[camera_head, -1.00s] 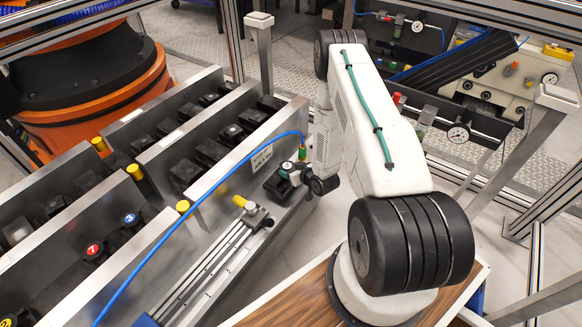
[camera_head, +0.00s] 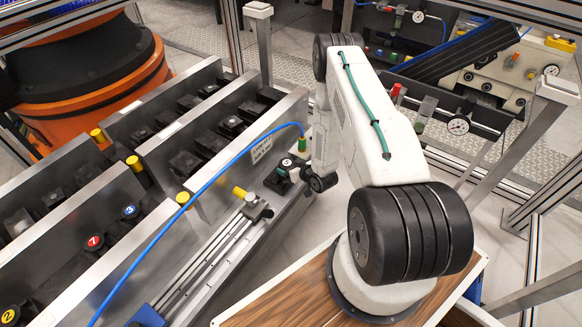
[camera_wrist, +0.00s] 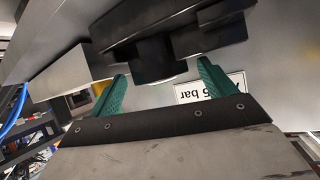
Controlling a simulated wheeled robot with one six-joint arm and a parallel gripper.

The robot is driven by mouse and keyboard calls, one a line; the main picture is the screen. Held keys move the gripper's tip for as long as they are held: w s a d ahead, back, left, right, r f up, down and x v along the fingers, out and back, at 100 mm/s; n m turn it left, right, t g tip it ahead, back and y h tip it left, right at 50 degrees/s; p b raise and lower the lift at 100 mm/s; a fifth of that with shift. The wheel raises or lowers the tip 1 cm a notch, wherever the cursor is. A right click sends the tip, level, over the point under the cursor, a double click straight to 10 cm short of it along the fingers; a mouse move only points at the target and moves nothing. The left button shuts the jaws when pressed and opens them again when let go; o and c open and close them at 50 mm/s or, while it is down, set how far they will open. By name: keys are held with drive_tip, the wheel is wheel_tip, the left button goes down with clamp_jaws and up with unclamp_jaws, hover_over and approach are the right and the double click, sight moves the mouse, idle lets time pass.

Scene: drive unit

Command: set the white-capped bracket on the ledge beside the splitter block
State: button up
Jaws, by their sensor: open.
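A black bracket (camera_head: 276,183) stands at the right end of the near metal ledge (camera_head: 262,232) in the head view. My gripper (camera_head: 289,166) is at its top, beside the ledge's upright wall. In the wrist view my gripper (camera_wrist: 163,82) shows two green fingers spread apart. A dark bracket-shaped part (camera_wrist: 155,50) lies between and beyond them, with a thin white rim at its end. I cannot tell whether the fingers touch it. A grey block with a yellow knob (camera_head: 258,207) sits left of the bracket; I cannot tell whether it is the splitter block.
Metal walls with rows of black parts (camera_head: 185,163) fill the left side. A blue hose (camera_head: 205,200) arches over them to a green fitting (camera_head: 302,145) near my gripper. A white label (camera_wrist: 209,88) is on the wall.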

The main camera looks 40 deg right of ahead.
drive_tip(key=v, duration=1.2)
drive_tip(key=w+d+r+n+g, duration=0.1)
drive_tip(key=w+r+g, duration=0.1)
drive_tip(key=w+r, duration=0.35)
drive_tip(key=w+d+r+n+g, duration=0.1)
drive_tip(key=w+r, duration=0.1)
drive_tip(key=r, duration=0.7)
drive_tip(key=s+a+r+g+h, duration=0.1)
drive_tip(key=a+r+g, duration=0.15)
drive_tip(key=r, duration=0.65)
drive_tip(key=s+a+r+g+h, duration=0.1)
drive_tip(key=a+r, duration=0.2)
drive_tip(key=r, duration=0.6)
drive_tip(key=s+a+r+m+g, duration=0.2)
drive_tip(key=s+a+r, duration=0.5)
drive_tip(key=s+r, duration=0.4)
drive_tip(key=s+a+r+g, duration=0.1)
drive_tip(key=s+a+r, duration=0.3)
drive_tip(key=s, duration=0.5)
drive_tip(key=s+a+r+g+y, duration=0.1)
drive_tip(key=s+a+r, duration=0.4)
drive_tip(key=s, duration=0.4)
drive_tip(key=shift+s+g+y, duration=0.2)
drive_tip(key=shift+g+y, duration=0.1)
drive_tip(key=shift+g, duration=0.05)
